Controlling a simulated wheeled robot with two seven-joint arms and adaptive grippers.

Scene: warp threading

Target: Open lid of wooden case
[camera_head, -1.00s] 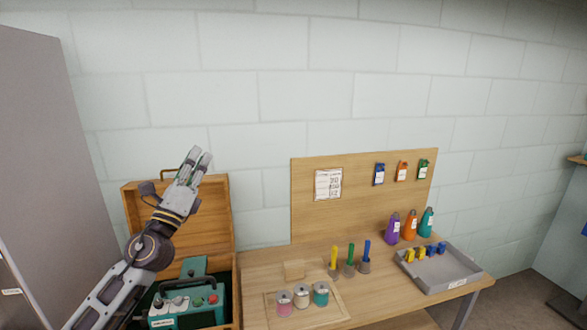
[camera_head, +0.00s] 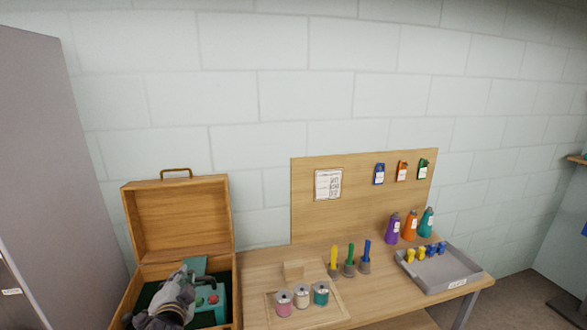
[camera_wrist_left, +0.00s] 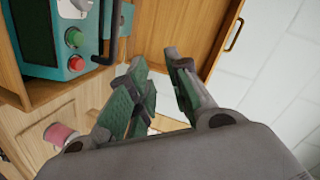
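The wooden case (camera_head: 130,296) stands at the left of the table. Its lid (camera_head: 180,218) is raised and stands upright and open, with a handle (camera_head: 176,172) on its top edge. My left gripper (camera_head: 184,272) is low in front of the case's interior, partly covering the teal device (camera_head: 216,300) inside. In the left wrist view, the fingers (camera_wrist_left: 155,62) are apart and empty, with the lid (camera_wrist_left: 185,28) and its handle (camera_wrist_left: 234,35) beyond them. The device (camera_wrist_left: 70,35) is at the upper left there. My right gripper is not in view.
Right of the case, the table (camera_head: 255,268) holds several spools (camera_head: 302,297), colored tools in holders (camera_head: 349,260), bottles (camera_head: 410,226) and a grey tray (camera_head: 450,279). A pegboard (camera_head: 310,225) stands behind. A grey cabinet (camera_head: 55,170) is at the left.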

